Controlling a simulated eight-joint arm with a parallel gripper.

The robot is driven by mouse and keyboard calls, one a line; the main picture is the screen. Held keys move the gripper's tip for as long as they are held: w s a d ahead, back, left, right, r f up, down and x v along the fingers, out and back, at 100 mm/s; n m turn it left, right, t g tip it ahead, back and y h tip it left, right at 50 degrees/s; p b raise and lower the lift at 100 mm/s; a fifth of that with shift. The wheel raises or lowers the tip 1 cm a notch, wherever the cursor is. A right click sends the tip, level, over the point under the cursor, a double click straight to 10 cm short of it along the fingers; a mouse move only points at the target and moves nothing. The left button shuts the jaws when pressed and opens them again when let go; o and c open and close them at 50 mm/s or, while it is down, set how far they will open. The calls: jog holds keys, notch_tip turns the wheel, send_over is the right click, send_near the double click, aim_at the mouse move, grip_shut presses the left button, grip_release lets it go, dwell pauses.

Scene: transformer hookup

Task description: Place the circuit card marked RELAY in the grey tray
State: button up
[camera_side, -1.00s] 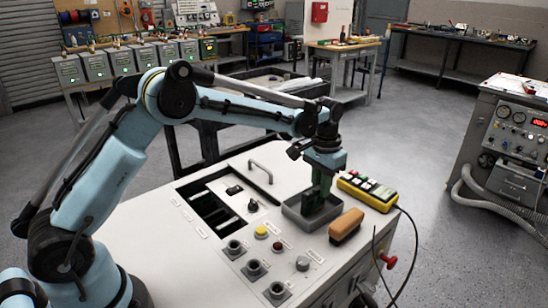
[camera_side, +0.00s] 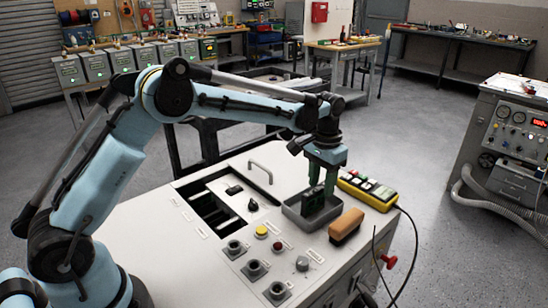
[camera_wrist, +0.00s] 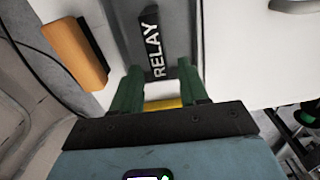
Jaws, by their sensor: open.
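The grey tray (camera_side: 294,215) sits on the bench top, right of the dark slot opening. The card marked RELAY (camera_wrist: 153,42) shows its white lettering on a dark edge, inside the grey tray (camera_wrist: 186,40) in the wrist view. My gripper (camera_side: 322,182) is open just above the card, green fingers pointing down.
A brush with an orange-brown body (camera_side: 346,226) lies in front of the tray. A yellow pendant (camera_side: 368,190) with a cable lies to its right. The slot opening (camera_side: 212,206), a handle (camera_side: 262,170) and several knobs occupy the bench to the left.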

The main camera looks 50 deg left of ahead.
notch_tip(320, 180, up, 11)
jog(key=s+a+r+t, duration=0.2)
jog(key=s+r+t, duration=0.15)
jog(key=s, duration=0.75)
jog(key=s+f+t, duration=0.2)
jog(key=s+f, duration=0.1)
jog(key=s, duration=0.3)
jog(key=s+a+f+t, duration=0.1)
jog(key=s+f, duration=0.2)
jog(key=s, duration=0.2)
jog(key=shift+s+f+t, duration=0.3)
jog(key=shift+s+t, duration=0.05)
jog(key=shift+s, duration=0.05)
